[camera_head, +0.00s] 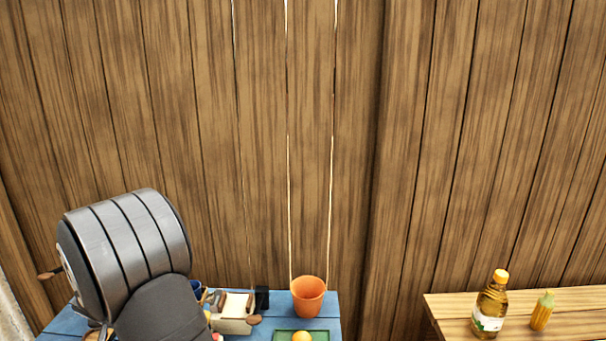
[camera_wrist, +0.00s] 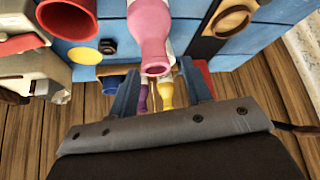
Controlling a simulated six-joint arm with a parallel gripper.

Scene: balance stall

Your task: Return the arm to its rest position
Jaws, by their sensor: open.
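My gripper (camera_wrist: 160,68) is in the wrist view, with its two blue-grey fingers spread apart and nothing clearly held between them. A pink bottle-shaped thing (camera_wrist: 150,32) shows beyond the fingertips, its mouth in line with the gap; I cannot tell how far apart they are. A purple thing (camera_wrist: 144,98) and a yellow thing (camera_wrist: 166,93) show through the gap, partly hidden. In the head view my dark grey arm fills the lower left above the blue table (camera_head: 66,325), and the fingers are hidden.
An orange pot (camera_head: 308,297) stands on the blue table near a black block (camera_head: 262,298) and a green tray (camera_head: 281,336). An oil bottle (camera_head: 490,304) and a yellow corn-like thing (camera_head: 542,313) stand on a wooden table (camera_head: 455,310) at right. A red cup (camera_wrist: 68,22) is left of my fingers.

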